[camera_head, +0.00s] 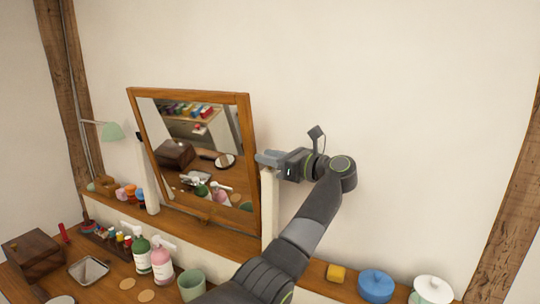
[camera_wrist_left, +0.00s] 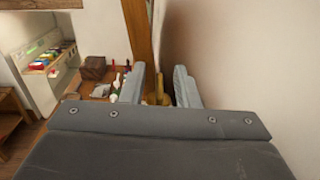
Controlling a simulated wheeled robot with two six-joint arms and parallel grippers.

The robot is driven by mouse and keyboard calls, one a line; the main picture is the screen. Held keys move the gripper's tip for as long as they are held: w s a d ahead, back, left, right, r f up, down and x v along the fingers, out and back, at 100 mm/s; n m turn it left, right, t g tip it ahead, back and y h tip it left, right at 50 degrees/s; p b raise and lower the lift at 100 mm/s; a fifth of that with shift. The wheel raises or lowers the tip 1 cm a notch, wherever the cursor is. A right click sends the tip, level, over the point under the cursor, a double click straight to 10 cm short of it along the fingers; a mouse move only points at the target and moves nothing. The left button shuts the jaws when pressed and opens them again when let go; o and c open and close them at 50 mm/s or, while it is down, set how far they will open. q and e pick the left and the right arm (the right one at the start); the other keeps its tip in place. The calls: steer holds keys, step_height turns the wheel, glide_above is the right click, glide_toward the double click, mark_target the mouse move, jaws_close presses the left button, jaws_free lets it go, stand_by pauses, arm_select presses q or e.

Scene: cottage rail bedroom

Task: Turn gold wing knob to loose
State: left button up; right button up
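The wood-framed tilting mirror (camera_head: 190,208) stands on the shelf against the wall, with a white post (camera_head: 269,205) at its right side. My left gripper (camera_head: 266,158) is at the top of that post, beside the mirror frame's right edge, and it hides the knob in the head view. In the left wrist view, the gold wing knob (camera_wrist_left: 158,90) shows between the two fingers of my left gripper (camera_wrist_left: 161,88). The fingers are apart, one on each side of the knob. I cannot tell whether either touches it. My right gripper is not in view.
Below, the wooden table holds a green bottle (camera_head: 142,254), a pink bottle (camera_head: 162,265), a green cup (camera_head: 191,284) and a dark wooden box (camera_head: 33,256). A yellow block (camera_head: 336,273) and a blue lidded pot (camera_head: 375,285) stand to the right. The wall right of the mirror is bare.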

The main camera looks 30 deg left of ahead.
arm_select(q)
jaws_close()
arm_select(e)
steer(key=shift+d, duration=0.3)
arm_select(q)
steer(key=shift+f+n+g+b, duration=0.1)
steer(key=shift+n+g+b, duration=0.3)
steer(key=shift+g+b, duration=0.35)
steer(key=shift+n+g+b, duration=0.35)
steer(key=shift+n+g, duration=0.05)
steer(key=shift+g, duration=0.15)
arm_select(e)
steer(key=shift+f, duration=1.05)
arm_select(q)
jaws_free()
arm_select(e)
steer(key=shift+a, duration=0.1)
arm_select(q)
steer(key=shift+d, duration=0.15)
